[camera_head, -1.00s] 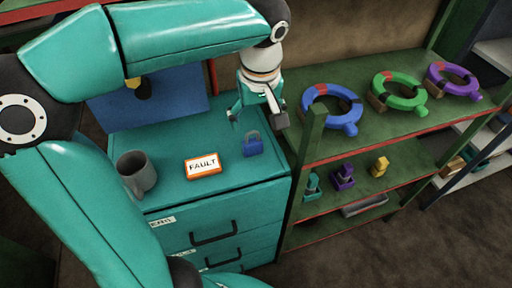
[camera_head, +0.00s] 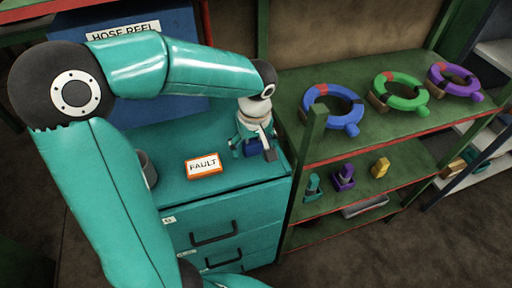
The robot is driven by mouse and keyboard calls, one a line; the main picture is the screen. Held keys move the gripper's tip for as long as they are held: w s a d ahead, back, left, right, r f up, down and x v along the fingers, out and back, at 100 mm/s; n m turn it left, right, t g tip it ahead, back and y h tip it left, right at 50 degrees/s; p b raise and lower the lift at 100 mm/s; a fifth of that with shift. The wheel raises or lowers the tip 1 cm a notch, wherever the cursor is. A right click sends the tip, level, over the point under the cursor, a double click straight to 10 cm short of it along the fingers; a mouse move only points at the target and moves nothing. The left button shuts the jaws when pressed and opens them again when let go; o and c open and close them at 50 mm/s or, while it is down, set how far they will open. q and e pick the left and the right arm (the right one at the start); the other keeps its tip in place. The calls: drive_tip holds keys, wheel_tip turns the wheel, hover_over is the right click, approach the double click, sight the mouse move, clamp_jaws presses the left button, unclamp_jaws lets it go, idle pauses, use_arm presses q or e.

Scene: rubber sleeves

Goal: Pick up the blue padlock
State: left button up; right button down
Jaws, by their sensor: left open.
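The blue padlock (camera_head: 251,149) stands on top of the teal drawer cabinet (camera_head: 215,194), near its right side. My left gripper (camera_head: 252,150) is lowered right at the padlock, with its fingers open on either side of it in this view. The gripper covers the padlock's shackle and part of its body. I cannot tell whether the fingers touch it. My right gripper is not in view.
An orange-framed FAULT sign (camera_head: 203,166) lies left of the padlock. A grey mug (camera_head: 148,170) is partly hidden behind my left arm. The green shelf (camera_head: 330,150) on the right holds blue, green and purple rings, with small coloured items below.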

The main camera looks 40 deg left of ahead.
use_arm(q)
drive_tip(key=c, duration=1.3)
wheel_tip(320, 180, up, 20)
drive_tip(key=shift+p, duration=0.95)
